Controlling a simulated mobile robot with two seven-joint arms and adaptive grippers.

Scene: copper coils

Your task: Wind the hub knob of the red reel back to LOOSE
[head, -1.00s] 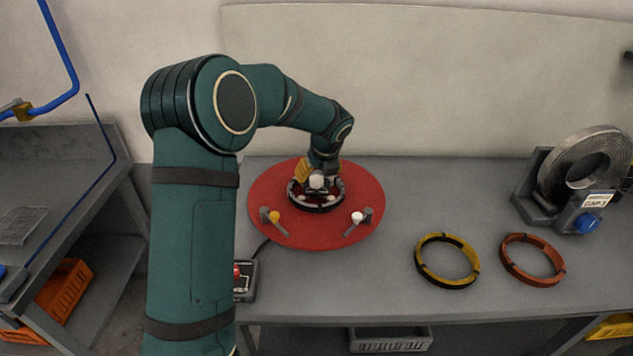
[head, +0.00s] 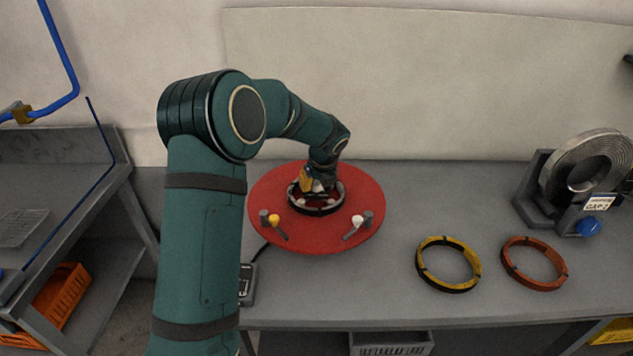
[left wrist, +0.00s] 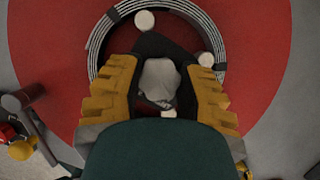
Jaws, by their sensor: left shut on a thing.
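The red reel (head: 275,230) lies flat on the bench, with a coil (head: 317,212) around its middle. Its hub knob is a pale grey grip (left wrist: 160,82), seen between the fingers in the left wrist view. My left gripper (head: 319,186) comes down onto the hub from behind, and its yellow fingers (left wrist: 160,92) are shut on the knob from both sides. In the head view my gripper hides most of the knob. No LOOSE mark is readable. My right gripper is not in view.
A yellow ring (head: 448,286) and an orange ring (head: 535,285) lie to the right. A stand holds a metal coil (head: 555,165) at far right.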

